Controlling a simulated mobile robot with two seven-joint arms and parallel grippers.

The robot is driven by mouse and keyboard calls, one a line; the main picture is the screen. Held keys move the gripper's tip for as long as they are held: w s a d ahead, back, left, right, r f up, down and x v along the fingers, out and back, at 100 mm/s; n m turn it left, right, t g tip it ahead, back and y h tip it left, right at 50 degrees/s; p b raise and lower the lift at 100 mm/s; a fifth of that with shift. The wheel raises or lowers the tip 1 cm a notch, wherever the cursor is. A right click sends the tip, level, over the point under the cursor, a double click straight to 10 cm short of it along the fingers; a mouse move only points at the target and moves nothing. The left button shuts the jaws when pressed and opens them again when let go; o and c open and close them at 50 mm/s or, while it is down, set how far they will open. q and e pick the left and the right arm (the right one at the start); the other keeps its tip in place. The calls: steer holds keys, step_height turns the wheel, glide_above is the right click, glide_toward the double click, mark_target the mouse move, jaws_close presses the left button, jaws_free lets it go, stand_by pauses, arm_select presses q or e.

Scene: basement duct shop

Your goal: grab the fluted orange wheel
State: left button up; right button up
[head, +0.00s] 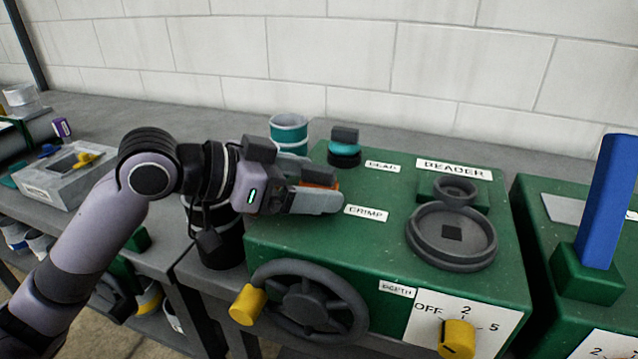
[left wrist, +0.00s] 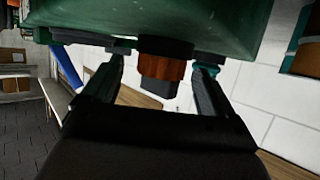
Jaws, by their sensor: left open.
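The fluted orange wheel (head: 321,180) is on top of the green machine, behind the CRIMP label. My gripper hides most of it in the head view. In the left wrist view the orange wheel (left wrist: 165,69) shows a ribbed side and a dark block on its end. My left gripper (head: 318,187) is open, with one finger on each side of the wheel. In the left wrist view, the fingers of my left gripper (left wrist: 163,62) stand left and right of the wheel with visible gaps. My right gripper is not in view.
The green machine (head: 285,230) also carries a teal knob (head: 345,150) behind the wheel, a grey round dial (head: 450,237), a dark handwheel (head: 310,300) and yellow knobs (head: 457,338). A teal-banded can (head: 289,130) stands behind my gripper. A blue lever (head: 607,200) rises at the right.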

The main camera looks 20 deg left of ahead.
arm_select(q)
steer(key=shift+x, duration=1)
steer(key=c, duration=1.1)
steer(key=shift+c, duration=0.2)
